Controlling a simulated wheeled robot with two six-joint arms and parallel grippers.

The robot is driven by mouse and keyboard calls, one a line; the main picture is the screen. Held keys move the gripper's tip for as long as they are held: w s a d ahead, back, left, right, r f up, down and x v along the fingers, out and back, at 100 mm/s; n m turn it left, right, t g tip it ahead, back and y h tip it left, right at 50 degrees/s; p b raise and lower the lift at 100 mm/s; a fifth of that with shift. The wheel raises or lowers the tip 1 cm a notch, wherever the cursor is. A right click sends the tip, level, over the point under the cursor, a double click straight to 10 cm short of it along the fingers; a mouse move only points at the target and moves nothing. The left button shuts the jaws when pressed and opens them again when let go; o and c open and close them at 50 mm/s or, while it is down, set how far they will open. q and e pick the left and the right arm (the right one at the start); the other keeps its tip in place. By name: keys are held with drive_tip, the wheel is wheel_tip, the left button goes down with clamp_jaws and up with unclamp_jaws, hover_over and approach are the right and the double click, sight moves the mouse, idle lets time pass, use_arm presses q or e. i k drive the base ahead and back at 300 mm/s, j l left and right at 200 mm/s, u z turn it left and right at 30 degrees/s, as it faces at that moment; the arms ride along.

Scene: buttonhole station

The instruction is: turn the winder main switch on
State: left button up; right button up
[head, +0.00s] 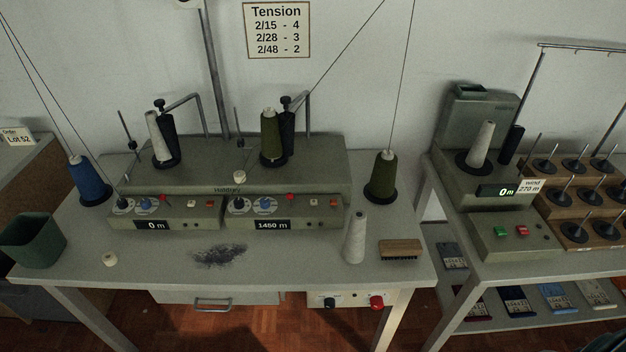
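The winder (230,165) is a long grey-green machine on the left table. Its left control panel (165,211) has a display reading 0 m, and its right panel (285,211) a display reading 1450 m. Each panel has dark and blue dials, a red part and small buttons. Under the table's front edge is a pale panel (350,300) with a black knob (330,302) and a larger red knob (376,302). The red knob looks like the main switch; its setting is too small to read. Neither of my grippers is in view.
Table (130,265) holds a blue cone (85,178), green bin (32,240), dark lint (220,255), white cone (355,238) and brush (401,250). A drawer (215,298) is left of the knob panel. Right stands another machine (500,235). Floor (270,335) in front looks clear.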

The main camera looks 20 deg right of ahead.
sight(377, 303)
drive_tip(key=z, duration=0.95)
